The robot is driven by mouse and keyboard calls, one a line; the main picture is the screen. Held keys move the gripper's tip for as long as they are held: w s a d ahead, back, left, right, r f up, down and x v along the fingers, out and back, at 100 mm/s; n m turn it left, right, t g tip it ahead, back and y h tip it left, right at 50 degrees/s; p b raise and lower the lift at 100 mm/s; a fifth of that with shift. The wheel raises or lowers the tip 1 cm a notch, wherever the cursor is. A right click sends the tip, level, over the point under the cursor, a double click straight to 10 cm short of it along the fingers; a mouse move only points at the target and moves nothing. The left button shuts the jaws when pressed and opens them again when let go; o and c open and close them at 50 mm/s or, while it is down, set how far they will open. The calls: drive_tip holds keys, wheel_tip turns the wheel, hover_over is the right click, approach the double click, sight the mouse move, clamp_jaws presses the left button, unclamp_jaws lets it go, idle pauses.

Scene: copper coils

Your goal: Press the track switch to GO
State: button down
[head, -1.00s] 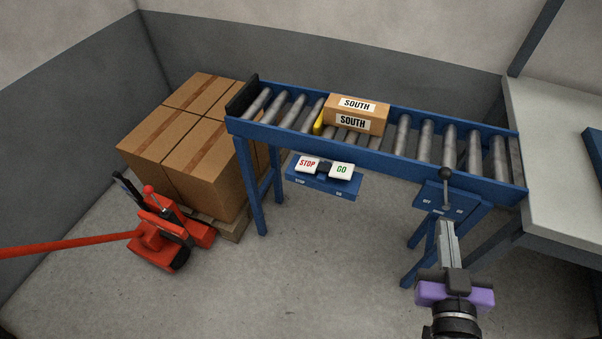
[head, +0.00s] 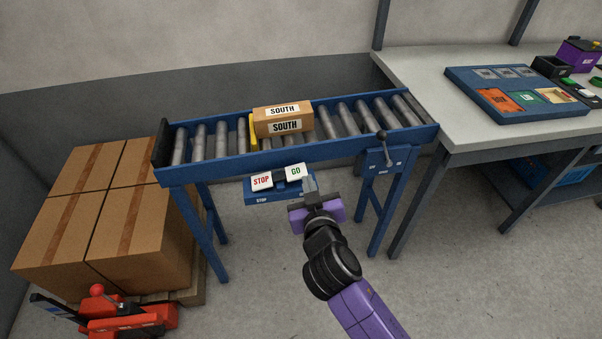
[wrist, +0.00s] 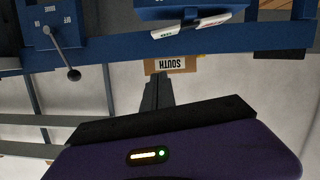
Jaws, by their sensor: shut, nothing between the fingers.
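The track switch (head: 278,190) is a blue box on the front of the roller conveyor, with a white STOP plate (head: 261,182) in red letters and a white GO plate (head: 295,171) in green letters. I cannot tell which plate is pressed down. My gripper (head: 310,184) is shut and empty. Its fingertips appear just right of and in front of the GO plate; I cannot tell whether they touch. In the wrist view, which looks upside down, the switch plates (wrist: 192,25) show nearly edge-on, above the fingers (wrist: 157,92) and apart from them in the picture.
A carton marked SOUTH (head: 283,120) sits on the rollers against a yellow stop (head: 254,132). A black-knobbed lever (head: 382,136) stands on a blue panel to the right. Stacked cartons (head: 140,225) and a red pallet jack (head: 125,322) are at left, a workbench (head: 440,75) at right.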

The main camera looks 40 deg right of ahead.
drive_tip(key=shift+w+d, duration=0.1)
drive_tip(key=p, duration=0.1)
hover_over(306, 172)
drive_tip(key=s+a, duration=0.1)
drive_tip(key=a, duration=0.1)
wheel_tip(306, 172, down, 2)
drive_tip(key=f, duration=0.3)
drive_tip(key=shift+s+d+f, duration=0.15)
drive_tip(key=shift+d+f, duration=0.1)
drive_tip(key=shift+d, duration=0.05)
drive_tip(key=shift+f, duration=0.4)
